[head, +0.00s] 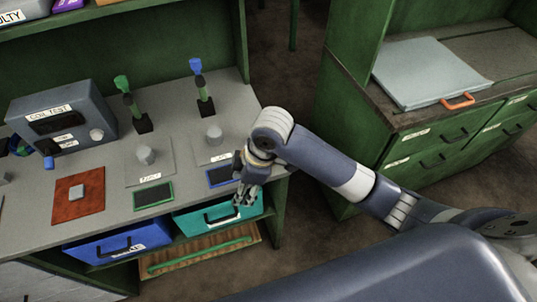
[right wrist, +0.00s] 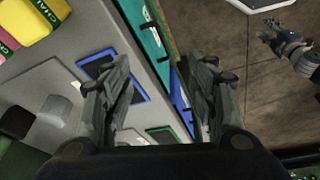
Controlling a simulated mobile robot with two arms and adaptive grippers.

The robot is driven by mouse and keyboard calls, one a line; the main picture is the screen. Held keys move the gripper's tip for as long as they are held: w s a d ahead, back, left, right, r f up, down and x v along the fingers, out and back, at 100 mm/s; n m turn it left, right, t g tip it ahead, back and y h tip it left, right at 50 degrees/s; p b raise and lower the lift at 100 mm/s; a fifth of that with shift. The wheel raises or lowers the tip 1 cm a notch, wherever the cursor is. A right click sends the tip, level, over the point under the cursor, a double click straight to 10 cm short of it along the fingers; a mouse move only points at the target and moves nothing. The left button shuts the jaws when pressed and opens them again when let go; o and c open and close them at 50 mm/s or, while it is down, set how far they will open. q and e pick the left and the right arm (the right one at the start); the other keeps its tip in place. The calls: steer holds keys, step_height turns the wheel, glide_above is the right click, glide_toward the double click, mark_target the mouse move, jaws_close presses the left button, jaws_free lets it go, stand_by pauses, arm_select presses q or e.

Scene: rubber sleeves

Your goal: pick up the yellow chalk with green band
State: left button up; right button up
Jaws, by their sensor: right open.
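I make out no yellow chalk in the head view. My right gripper (head: 243,194) is over the front edge of the bench near the teal drawer. In the right wrist view its two fingers (right wrist: 165,90) are apart with nothing between them. What looks like my left gripper (right wrist: 270,36) hangs over the floor; its jaws are too small to read.
The grey bench (head: 105,178) holds a grey test box (head: 68,115), two upright levers and knobs. A teal drawer (head: 220,215) and a blue drawer (head: 118,243) sit below. A green cabinet (head: 440,150) with a pale folder (head: 430,70) stands right, across open floor (head: 300,240).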

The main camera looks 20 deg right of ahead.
steer(key=w+d+r, duration=0.1)
steer(key=w+d+r+n+h, duration=0.1)
steer(key=w, duration=0.1)
steer(key=w+d+r+n, duration=0.1)
steer(key=w+d, duration=0.1)
steer(key=shift+r+g+h, duration=0.3)
steer(key=shift+n+g+h, duration=0.4)
steer(key=shift+n+h, duration=0.4)
steer(key=w+d+r, duration=0.2)
steer(key=d+r, duration=0.1)
steer(key=w+d+r, duration=0.1)
steer(key=d+r, duration=0.1)
steer(key=shift+w+d+r, duration=0.2)
steer(key=shift+w+r, duration=0.05)
steer(key=shift+w, duration=0.1)
steer(key=shift+d+f, duration=0.1)
steer(key=shift+f, duration=0.25)
step_height(320, 180, down, 4)
steer(key=shift+f+p, duration=0.2)
steer(key=shift+p, duration=0.2)
step_height(320, 180, down, 5)
steer(key=shift+s+r+p, duration=0.1)
steer(key=shift+p, duration=0.6)
steer(key=shift+f, duration=0.4)
steer(key=c, duration=1.2)
